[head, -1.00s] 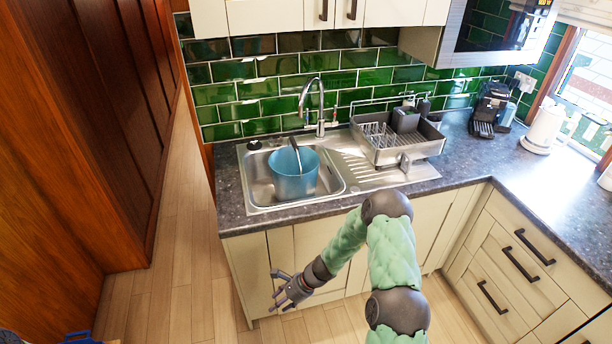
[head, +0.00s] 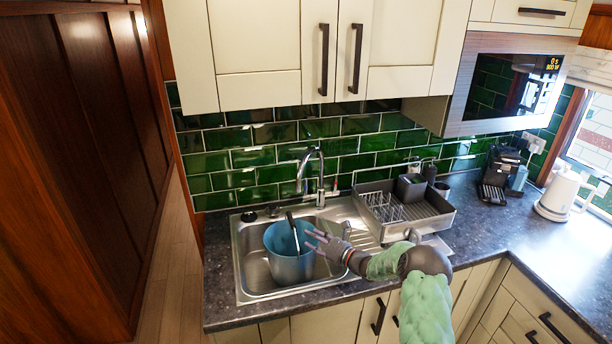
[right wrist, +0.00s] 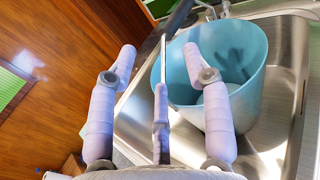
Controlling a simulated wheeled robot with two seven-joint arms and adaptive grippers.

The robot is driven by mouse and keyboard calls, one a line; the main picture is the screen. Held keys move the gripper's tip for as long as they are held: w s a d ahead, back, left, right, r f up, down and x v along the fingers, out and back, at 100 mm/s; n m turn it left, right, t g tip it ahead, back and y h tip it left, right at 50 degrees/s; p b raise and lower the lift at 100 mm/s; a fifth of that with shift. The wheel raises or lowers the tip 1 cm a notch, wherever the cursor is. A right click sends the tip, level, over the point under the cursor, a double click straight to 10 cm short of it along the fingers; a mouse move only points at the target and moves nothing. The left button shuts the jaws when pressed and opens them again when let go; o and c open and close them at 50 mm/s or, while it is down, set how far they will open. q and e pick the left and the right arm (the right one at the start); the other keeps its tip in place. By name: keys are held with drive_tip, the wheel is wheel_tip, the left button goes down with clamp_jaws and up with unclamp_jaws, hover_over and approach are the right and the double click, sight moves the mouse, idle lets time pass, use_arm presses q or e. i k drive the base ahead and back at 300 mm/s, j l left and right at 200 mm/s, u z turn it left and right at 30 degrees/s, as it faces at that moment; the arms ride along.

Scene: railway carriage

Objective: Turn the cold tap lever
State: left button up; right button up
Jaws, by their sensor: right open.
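The chrome tap (head: 322,167) stands at the back of the sink, with a tall curved spout. Small side levers (head: 334,187) show near its base; I cannot tell which is cold. My right gripper (head: 316,241) is open and empty, over the sink's right part, in front of the tap and apart from it. Its spread fingers (right wrist: 160,68) point toward the blue tub in the right wrist view. My left gripper is in neither view.
A blue tub (head: 284,262) with a dark-handled utensil (head: 292,228) stands in the steel sink (head: 246,275), close beside my right fingers. A dish rack (head: 432,222) is to the right. Cupboards (head: 262,45) hang above. The counter (head: 520,235) is clear at front right.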

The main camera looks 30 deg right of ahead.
sight(305, 196)
drive_tip(key=i+l, duration=0.8)
